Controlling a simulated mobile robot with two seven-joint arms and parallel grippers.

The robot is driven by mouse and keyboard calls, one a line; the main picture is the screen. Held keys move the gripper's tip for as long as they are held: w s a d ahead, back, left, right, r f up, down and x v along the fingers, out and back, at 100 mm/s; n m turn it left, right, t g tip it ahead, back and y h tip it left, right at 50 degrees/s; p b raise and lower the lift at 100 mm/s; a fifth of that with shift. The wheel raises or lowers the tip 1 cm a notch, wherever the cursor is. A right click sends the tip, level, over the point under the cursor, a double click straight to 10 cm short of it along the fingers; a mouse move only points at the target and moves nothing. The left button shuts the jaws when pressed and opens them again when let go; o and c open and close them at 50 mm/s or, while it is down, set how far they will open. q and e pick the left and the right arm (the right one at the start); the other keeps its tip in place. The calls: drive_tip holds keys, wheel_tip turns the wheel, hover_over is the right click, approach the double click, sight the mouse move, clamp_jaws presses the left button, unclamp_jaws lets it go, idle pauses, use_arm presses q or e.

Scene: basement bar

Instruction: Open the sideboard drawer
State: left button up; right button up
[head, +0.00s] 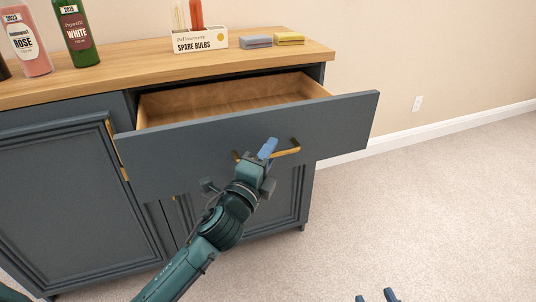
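The sideboard (60,190) is dark blue-grey with a wooden top. Its drawer (190,150) is pulled well out, and the bare wooden inside (225,98) shows. A brass bar handle (288,151) is on the drawer front. My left gripper (267,149) is at the middle of this handle, with its blue fingers closed together on the bar; the fingers hide part of it. My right gripper (376,297) shows only as two blue fingertips at the bottom edge, spread apart, with nothing seen between them and well away from the drawer.
On the sideboard top stand a rose bottle (27,45), a green bottle (76,35), a spare bulbs box (200,40), and a grey-blue block (256,42) and a yellow one (289,38). Cabinet doors lie below the drawer. The carpet (430,200) at right is clear.

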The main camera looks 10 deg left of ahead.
use_arm(q)
drive_tip(key=v, duration=1.3)
idle(0.4)
